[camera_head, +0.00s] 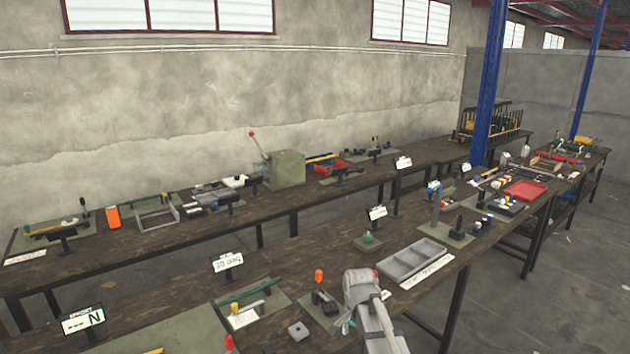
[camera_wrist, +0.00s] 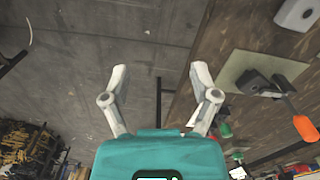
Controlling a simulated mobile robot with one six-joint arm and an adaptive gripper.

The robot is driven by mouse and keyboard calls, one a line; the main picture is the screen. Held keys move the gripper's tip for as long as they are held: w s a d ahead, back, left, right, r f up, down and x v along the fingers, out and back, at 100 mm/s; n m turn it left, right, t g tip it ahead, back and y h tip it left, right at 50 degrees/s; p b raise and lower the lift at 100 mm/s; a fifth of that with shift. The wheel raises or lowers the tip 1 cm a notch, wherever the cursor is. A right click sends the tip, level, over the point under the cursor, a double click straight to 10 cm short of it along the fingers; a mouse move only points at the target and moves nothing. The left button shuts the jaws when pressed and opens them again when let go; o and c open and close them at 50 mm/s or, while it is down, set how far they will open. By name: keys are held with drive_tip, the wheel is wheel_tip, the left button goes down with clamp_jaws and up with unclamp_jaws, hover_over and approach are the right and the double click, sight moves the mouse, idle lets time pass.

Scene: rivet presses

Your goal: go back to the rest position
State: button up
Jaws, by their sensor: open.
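My gripper (camera_wrist: 160,80) is in the wrist view, its two pale fingers spread wide apart with nothing between them. Grey concrete floor and the edge of a workbench show beyond the fingers. In the head view my arm (camera_head: 368,300) rises at the bottom centre, over the near edge of the front bench (camera_head: 170,290). The gripper's fingers are too small to make out clearly there. A small press with an orange handle (camera_head: 319,277) stands on a green mat just left of the arm, and it also shows at the right of the wrist view (camera_wrist: 303,127).
A grey divided tray (camera_head: 412,262) lies right of my arm. A grey square block (camera_head: 298,331) lies left of it. A back bench carries a green box-shaped press (camera_head: 284,168). A blue post (camera_head: 488,90) stands at the right. Floor shows free between the benches.

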drive_tip(key=s+d+n, duration=0.6)
drive_tip(key=s+n, duration=0.2)
drive_tip(key=s, duration=0.4)
drive_tip(key=shift+s, duration=0.4)
